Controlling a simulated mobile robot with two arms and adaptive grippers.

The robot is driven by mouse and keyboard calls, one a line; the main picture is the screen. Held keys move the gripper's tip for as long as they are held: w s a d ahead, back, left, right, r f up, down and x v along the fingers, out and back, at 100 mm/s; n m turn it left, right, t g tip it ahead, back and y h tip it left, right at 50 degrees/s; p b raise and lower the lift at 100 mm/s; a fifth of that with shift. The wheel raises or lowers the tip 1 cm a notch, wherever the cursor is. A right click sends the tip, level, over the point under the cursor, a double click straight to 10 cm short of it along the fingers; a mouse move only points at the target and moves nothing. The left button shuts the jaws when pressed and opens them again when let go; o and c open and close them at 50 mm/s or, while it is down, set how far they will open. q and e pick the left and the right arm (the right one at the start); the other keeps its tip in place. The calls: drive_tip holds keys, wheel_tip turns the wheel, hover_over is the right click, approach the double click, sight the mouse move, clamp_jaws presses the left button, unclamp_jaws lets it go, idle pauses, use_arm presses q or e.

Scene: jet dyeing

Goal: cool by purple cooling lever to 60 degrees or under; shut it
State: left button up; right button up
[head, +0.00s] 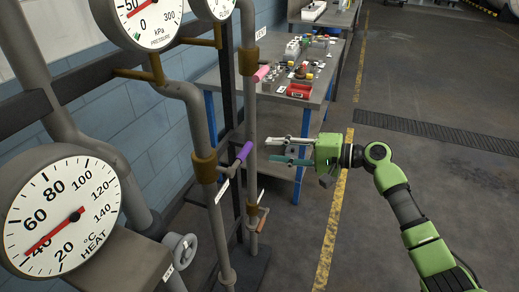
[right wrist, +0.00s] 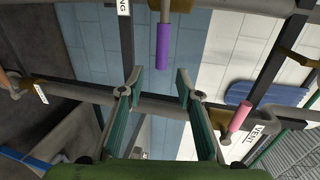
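The purple cooling lever (head: 244,151) sticks out from a grey pipe, angled up to the right. In the right wrist view the purple lever (right wrist: 163,45) is beyond the fingertips, near the top centre. I cannot tell its valve state. The round heat gauge (head: 62,213) is at the lower left; its red needle points at about 40 °C. My right gripper (head: 268,150) is open and empty, just right of the lever and apart from it. The right wrist view shows its two fingers (right wrist: 157,85) spread with nothing between them. My left gripper is not in view.
A pink vent lever (head: 262,73) is above the purple one, and an orange-brown lever (head: 263,214) below. Pressure gauges (head: 140,12) and vertical pipes stand at left. A workbench (head: 250,84) with small items is behind. The floor at right is clear.

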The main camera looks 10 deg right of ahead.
drive_tip(key=shift+v, duration=1.4)
